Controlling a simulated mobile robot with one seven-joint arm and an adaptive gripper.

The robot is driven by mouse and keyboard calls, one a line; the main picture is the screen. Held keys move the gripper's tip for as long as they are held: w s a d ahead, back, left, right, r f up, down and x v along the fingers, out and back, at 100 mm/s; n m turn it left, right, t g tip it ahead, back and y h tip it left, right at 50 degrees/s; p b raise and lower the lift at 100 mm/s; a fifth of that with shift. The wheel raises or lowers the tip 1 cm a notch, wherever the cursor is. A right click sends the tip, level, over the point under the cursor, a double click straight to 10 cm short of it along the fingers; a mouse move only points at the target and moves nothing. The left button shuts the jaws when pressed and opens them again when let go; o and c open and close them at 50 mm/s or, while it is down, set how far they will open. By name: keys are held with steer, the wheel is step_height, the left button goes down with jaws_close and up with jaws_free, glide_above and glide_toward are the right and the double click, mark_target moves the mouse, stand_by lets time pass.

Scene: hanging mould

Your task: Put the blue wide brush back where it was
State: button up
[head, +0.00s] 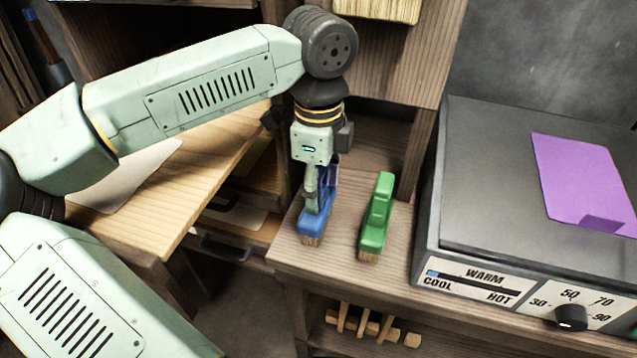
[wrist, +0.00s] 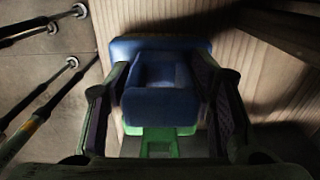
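The blue wide brush (head: 316,222) is upright, bristles down, on or just above the wooden bench top, left of a green brush (head: 377,217). My gripper (head: 322,190) points down over the blue brush, with its fingers around the handle. In the wrist view the blue brush (wrist: 160,106) lies between my two fingers (wrist: 160,90), one on each side. Whether the pads press on the handle cannot be made out. Part of the green brush (wrist: 158,143) shows below the blue one there. The blue handle is partly hidden by my gripper in the head view.
A grey heating unit (head: 455,225) with a dial and a purple sheet (head: 585,180) on top stands at the right. A wooden cabinet post (head: 423,150) rises behind the brushes. Small wooden pieces (head: 365,325) sit on a lower shelf. A light tabletop (head: 200,180) is at the left.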

steer(key=shift+o, duration=0.8)
steer(key=shift+r+p, duration=0.3)
steer(key=shift+p, duration=0.1)
steer(key=shift+r+b, duration=0.3)
steer(key=shift+b, duration=0.05)
step_height(320, 180, up, 11)
steer(key=shift+r+b, duration=0.1)
steer(key=shift+b, duration=0.8)
